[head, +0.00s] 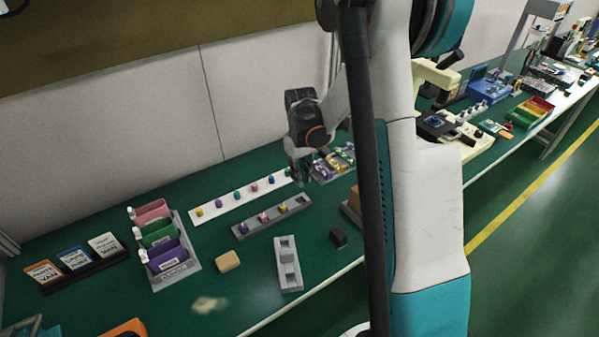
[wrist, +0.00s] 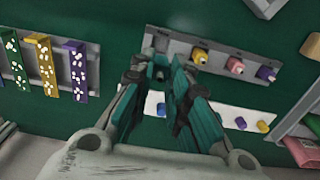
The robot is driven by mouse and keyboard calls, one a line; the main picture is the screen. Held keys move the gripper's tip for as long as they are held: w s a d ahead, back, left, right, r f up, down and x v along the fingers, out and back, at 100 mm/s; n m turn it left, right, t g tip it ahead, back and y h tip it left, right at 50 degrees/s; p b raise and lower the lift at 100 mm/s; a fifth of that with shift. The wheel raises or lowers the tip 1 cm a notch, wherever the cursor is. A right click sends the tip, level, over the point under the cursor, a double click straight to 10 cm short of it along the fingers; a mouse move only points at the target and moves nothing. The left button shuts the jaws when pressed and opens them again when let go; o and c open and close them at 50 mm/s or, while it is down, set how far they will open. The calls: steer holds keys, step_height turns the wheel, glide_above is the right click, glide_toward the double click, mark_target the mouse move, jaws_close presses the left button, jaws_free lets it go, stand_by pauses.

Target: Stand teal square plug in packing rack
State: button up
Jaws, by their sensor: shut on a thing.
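My gripper (head: 301,176) is above the right end of the grey packing rack (head: 272,218) in the head view. In the wrist view my gripper (wrist: 168,84) is shut on a small dark teal plug (wrist: 160,73), mostly hidden between the fingers. It appears over the left end of the grey rack (wrist: 212,63) there, beside the yellow plug (wrist: 200,56). Pink (wrist: 235,65) and purple (wrist: 265,74) plugs stand further along the rack. I cannot tell whether the held plug touches the rack.
A white strip (head: 226,204) with several coloured plugs lies behind the rack. A tray of coloured packets (head: 322,175) is close to the gripper's right. A grey two-well block (head: 289,263), a dark block (head: 338,238) and a tan block (head: 228,261) lie in front.

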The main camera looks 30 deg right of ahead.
steer(key=shift+f+b, duration=2.35)
steer(key=shift+f, duration=0.55)
steer(key=shift+f+b, duration=1.1)
steer(key=o, duration=0.9)
step_height(320, 180, up, 12)
stand_by(0.5)
